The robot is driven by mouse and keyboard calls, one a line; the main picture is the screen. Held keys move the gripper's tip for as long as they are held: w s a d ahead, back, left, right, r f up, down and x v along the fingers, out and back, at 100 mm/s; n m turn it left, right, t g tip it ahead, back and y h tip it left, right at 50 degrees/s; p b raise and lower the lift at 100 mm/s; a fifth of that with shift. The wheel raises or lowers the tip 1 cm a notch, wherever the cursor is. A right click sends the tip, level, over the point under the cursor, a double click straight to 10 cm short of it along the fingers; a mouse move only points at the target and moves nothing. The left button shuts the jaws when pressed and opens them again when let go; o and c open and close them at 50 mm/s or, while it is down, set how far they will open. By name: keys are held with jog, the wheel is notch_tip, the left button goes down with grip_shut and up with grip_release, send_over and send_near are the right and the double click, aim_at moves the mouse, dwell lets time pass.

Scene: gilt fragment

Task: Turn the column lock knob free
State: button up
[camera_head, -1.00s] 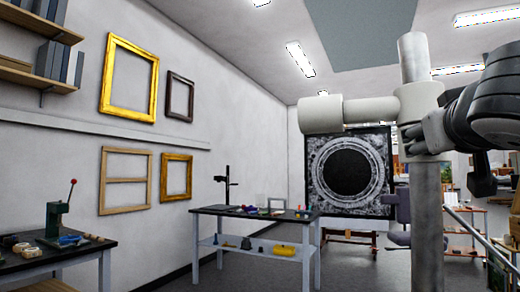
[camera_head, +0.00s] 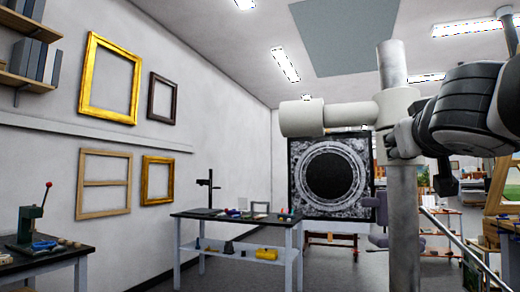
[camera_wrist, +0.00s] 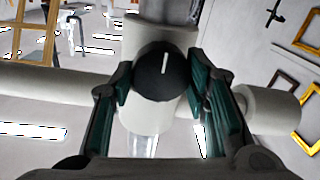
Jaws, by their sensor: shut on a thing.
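The column lock knob (camera_wrist: 162,72) is a dark round knob with a white line on its face, which points almost straight up in the wrist view. It sits on the pale collar (camera_head: 396,104) around the grey upright column (camera_head: 402,205). My gripper (camera_wrist: 160,84) has its green-padded fingers on either side of the knob and is shut on it. In the head view my gripper (camera_head: 400,138) is at the right side of the collar, and the knob itself is hidden there.
A pale horizontal arm (camera_head: 350,114) with a thick cylinder (camera_head: 302,118) at its end reaches left from the collar. A black panel with a ring pattern (camera_head: 330,215) stands behind it. A worktable (camera_head: 225,216) stands left. Gilt frames (camera_head: 84,70) hang on the wall.

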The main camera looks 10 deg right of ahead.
jog(key=shift+n, duration=0.3)
jog(key=shift+w+a+n+g+p, duration=0.1)
jog(key=shift+n+g+p, duration=0.35)
jog(key=shift+n, duration=6.55)
jog(key=o, duration=1.1)
